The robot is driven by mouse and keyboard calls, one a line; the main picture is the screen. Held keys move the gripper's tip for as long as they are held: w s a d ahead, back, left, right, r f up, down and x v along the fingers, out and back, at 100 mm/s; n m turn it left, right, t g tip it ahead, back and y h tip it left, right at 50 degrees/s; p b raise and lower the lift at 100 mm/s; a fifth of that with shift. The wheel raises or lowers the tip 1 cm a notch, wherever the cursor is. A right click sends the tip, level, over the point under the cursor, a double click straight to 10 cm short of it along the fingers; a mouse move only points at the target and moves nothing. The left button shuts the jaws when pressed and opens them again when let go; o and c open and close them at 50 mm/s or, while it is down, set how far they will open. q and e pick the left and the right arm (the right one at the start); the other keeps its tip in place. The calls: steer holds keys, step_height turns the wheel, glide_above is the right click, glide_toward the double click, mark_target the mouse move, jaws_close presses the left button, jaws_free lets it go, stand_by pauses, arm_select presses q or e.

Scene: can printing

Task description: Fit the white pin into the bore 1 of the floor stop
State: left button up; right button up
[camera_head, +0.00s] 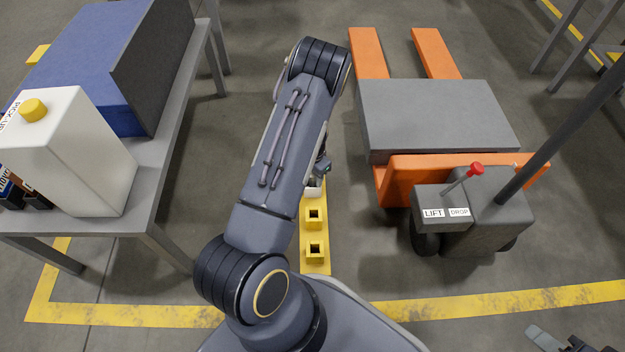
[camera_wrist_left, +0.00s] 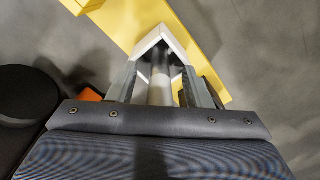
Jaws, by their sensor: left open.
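The yellow floor stop (camera_head: 316,268) lies on the floor in the head view, with two square yellow sockets showing; my left arm hides its far end. In the left wrist view, a white square-edged piece (camera_wrist_left: 174,38), seemingly the white pin, is at the floor stop (camera_wrist_left: 205,35). A pale round shaft (camera_wrist_left: 160,90) shows between the fingers; I cannot tell whether it belongs to the pin. My left gripper (camera_wrist_left: 162,82) is open, its fingers on either side of the shaft and close to the white piece. How deep the pin sits is hidden.
An orange pallet truck (camera_head: 415,180) with a grey load plate (camera_head: 440,115) stands right of the floor stop. Yellow lines mark the floor.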

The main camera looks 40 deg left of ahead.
arm_select(q)
steer(key=shift+r, duration=0.1)
steer(key=shift+c, duration=0.3)
jaws_close()
steer(key=shift+r, duration=0.15)
